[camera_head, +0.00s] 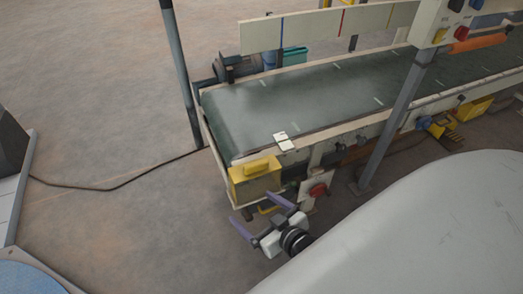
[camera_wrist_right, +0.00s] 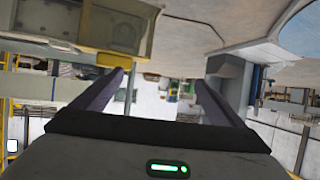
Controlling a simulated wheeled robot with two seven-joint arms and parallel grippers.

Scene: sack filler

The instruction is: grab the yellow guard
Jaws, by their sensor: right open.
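The yellow guard (camera_head: 255,181) is a box-like cover with a raised bar on top, at the near left corner of the conveyor in the head view. Nothing is seen between the fingers. In the right wrist view, a yellow piece (camera_wrist_right: 122,61) lies just beyond the tip of the left finger; I cannot tell which part it is. My left gripper is not in view.
The conveyor belt (camera_head: 300,93) runs to the upper right, with a white card (camera_head: 284,141) on its near edge. A red knob (camera_head: 318,189) sits right of the guard. A grey post (camera_head: 393,115) stands farther right. A cable (camera_head: 110,187) crosses the open floor at left.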

